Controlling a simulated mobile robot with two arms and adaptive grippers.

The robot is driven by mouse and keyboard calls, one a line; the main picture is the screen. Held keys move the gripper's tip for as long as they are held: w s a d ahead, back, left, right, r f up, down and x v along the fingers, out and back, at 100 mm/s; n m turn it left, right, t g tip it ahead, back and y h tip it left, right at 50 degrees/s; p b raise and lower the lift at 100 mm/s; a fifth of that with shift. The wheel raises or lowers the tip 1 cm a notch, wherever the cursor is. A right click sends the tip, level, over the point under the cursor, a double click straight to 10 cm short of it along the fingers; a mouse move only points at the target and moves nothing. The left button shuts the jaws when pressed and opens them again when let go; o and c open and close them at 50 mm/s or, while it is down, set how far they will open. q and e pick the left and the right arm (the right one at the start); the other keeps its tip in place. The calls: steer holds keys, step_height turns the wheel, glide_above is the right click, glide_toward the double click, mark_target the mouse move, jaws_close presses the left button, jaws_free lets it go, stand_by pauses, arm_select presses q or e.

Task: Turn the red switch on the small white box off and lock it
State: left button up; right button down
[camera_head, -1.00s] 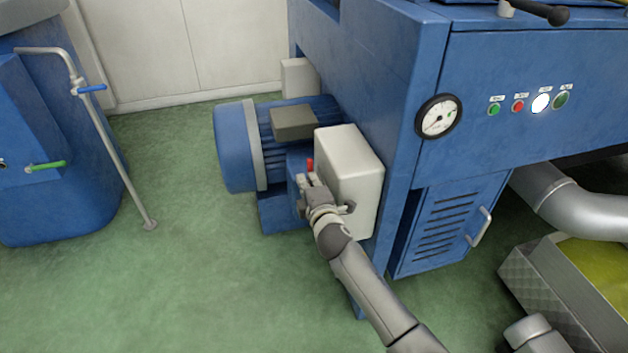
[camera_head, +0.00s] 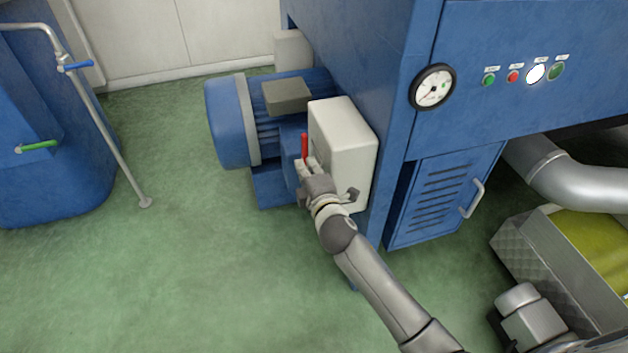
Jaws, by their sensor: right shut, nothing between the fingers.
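The small white box (camera_head: 347,138) is fixed to the side of the blue machine, beside the motor. Its red switch (camera_head: 305,146) is a narrow handle on the box's left face, and it stands upright in the picture. My right gripper (camera_head: 306,170) is shut and empty, with its fingertips just below the red handle, close to the box face. I cannot tell whether they touch it. The gripper hides the lower part of the switch. A small dark piece (camera_head: 352,194) shows beside the gripper at the box's lower edge; I cannot tell what it is. My left gripper is not in view.
A blue motor (camera_head: 228,125) stands left of the box. The blue machine (camera_head: 395,75) carries a gauge (camera_head: 433,87) and several panel buttons. A blue tank (camera_head: 50,180) and pipe stand at left. A metal bin (camera_head: 525,245) is at lower right. Green floor is clear at lower left.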

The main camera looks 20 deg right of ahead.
steer(key=s, duration=0.6)
steer(key=shift+d+r, duration=0.15)
steer(key=shift+r, duration=0.25)
steer(key=shift+s, duration=0.1)
